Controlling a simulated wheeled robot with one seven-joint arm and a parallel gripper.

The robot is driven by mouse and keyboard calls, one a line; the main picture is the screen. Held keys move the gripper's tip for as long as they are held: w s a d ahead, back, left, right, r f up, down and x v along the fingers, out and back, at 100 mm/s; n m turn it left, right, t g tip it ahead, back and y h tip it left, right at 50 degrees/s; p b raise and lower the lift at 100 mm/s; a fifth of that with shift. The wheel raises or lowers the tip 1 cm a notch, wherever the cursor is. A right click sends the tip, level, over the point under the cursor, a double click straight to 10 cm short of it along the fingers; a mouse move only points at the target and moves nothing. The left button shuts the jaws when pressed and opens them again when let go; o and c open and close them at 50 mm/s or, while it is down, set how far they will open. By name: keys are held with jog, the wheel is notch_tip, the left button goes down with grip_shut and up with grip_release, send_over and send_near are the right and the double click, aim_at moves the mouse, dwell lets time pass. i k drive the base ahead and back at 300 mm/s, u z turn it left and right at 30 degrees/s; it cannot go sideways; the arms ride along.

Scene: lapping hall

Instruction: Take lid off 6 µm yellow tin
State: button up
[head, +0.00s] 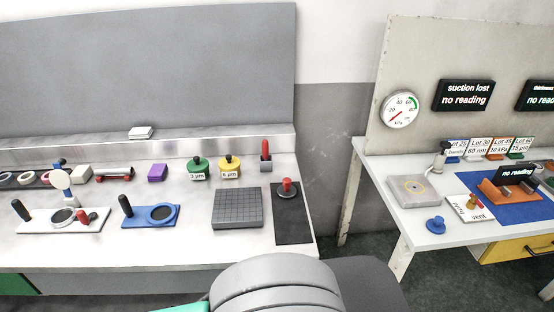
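The yellow tin (229,170) stands upright near the back of the left bench, with a "6 µm" label on its front. A yellow lid with a dark knob sits on top of it. A green tin (197,169) labelled "3 µm" stands just to its left. My gripper is not in view; only a grey rounded part of my own body shows at the bottom centre, well in front of the bench and apart from the tin.
A dark grooved plate (238,209) lies in front of the yellow tin. A red-handled thing (265,152) stands to its right, and another red knob (287,187) sits on a black mat (293,229). A purple block (157,172) lies to the left. A gap separates the right bench.

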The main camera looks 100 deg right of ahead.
aim_at(230, 163)
jog(key=k, duration=0.75)
jog(key=z, duration=1.3)
jog(key=i, duration=0.5)
jog(key=z, duration=0.05)
